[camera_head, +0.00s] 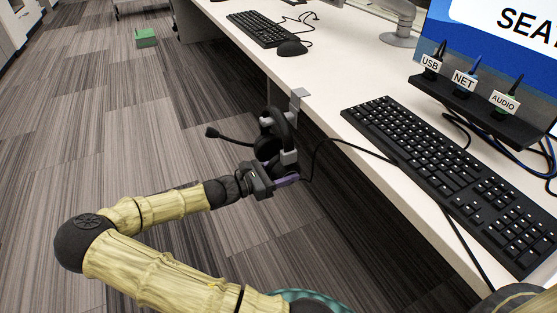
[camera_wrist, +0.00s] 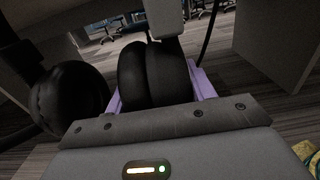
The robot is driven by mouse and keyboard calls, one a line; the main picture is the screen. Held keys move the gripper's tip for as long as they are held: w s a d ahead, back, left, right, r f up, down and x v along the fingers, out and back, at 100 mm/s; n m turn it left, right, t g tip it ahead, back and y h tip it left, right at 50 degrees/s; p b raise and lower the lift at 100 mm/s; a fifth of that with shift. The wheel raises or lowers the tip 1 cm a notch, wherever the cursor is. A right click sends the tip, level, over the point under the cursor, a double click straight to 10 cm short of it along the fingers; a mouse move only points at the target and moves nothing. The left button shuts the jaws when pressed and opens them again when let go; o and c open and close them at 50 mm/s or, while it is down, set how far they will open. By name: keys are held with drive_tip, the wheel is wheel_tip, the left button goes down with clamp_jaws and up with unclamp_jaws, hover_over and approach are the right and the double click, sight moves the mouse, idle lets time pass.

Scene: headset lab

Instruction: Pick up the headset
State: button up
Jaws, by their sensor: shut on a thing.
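The black headset (camera_head: 279,126) hangs at the desk's edge by a grey hook (camera_head: 299,98), with its microphone boom pointing left. Its cable runs up over the desk edge toward the keyboard. My gripper (camera_head: 285,181) is at the lower part of the headset, with its purple fingers shut on an ear cup. In the wrist view, the headset's ear cup (camera_wrist: 154,75) sits between the purple fingers of my gripper (camera_wrist: 158,88). The other ear cup is to the left, outside the fingers. Whether the headband still rests on the hook is hard to tell.
The white desk (camera_head: 335,78) carries a near keyboard (camera_head: 450,175), a far keyboard (camera_head: 262,29), a mouse (camera_head: 292,47) and a black port strip (camera_head: 480,108) with labelled plugs. A green box (camera_head: 146,38) lies on the carpet.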

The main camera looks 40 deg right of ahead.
wheel_tip(320, 180, up, 28)
drive_tip(key=p, duration=1.4)
